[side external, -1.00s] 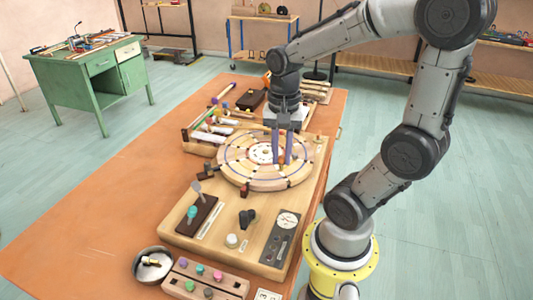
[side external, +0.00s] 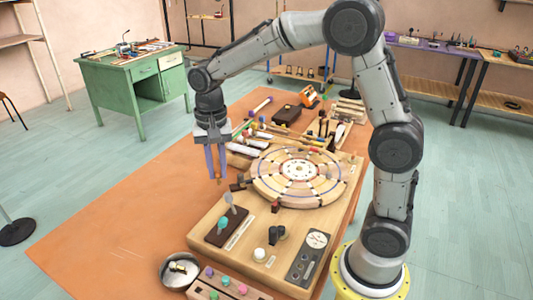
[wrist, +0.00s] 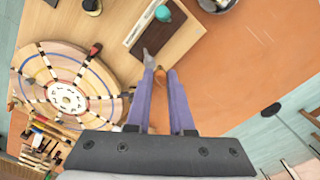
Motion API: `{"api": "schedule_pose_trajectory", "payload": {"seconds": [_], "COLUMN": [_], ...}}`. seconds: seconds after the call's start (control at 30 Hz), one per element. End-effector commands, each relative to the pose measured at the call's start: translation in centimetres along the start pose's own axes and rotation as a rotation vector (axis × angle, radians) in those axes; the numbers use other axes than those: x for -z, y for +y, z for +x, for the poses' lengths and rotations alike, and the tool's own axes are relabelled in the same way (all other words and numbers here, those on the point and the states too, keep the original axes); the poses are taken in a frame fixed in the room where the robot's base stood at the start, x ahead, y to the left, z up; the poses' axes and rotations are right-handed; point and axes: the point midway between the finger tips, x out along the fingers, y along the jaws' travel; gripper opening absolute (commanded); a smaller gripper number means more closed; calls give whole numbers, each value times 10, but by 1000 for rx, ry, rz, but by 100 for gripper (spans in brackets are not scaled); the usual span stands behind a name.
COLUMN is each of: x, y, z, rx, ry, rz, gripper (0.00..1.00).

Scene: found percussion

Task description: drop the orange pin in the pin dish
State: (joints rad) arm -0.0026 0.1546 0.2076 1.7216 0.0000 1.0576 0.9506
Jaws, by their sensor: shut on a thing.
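My gripper (side external: 217,178) hangs in the air over the orange tabletop, just left of the round wooden wheel. In the wrist view its two purple fingers (wrist: 160,72) are shut on the orange pin (wrist: 158,74); only a small bit of the pin shows between the fingertips. The pin dish (side external: 184,283) is a round metal bowl at the near left end of the board, with a small brass-coloured thing in it. The dish also shows, cut off, at the top edge of the wrist view (wrist: 222,8). My gripper is well apart from the dish, farther back and higher.
The wooden wheel (side external: 298,171) sits on a wooden board (side external: 195,232). A dark block with a spoon-like lever and teal knob (side external: 223,223) stands between gripper and dish. A rail of coloured knobs (side external: 225,288) lies beside the dish. The tabletop (side external: 110,235) at left is clear.

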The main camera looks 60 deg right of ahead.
Motion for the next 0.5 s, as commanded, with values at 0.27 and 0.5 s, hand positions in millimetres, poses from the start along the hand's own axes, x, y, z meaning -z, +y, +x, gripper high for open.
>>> {"api": "schedule_pose_trajectory", "payload": {"seconds": [0.27,0.5], "x": [-63,-106], "y": [-85,-101], "z": [56,87], "rx": [-5,-1], "ry": [-3,-1], "rz": [-232,-338], "gripper": [0,0]}}
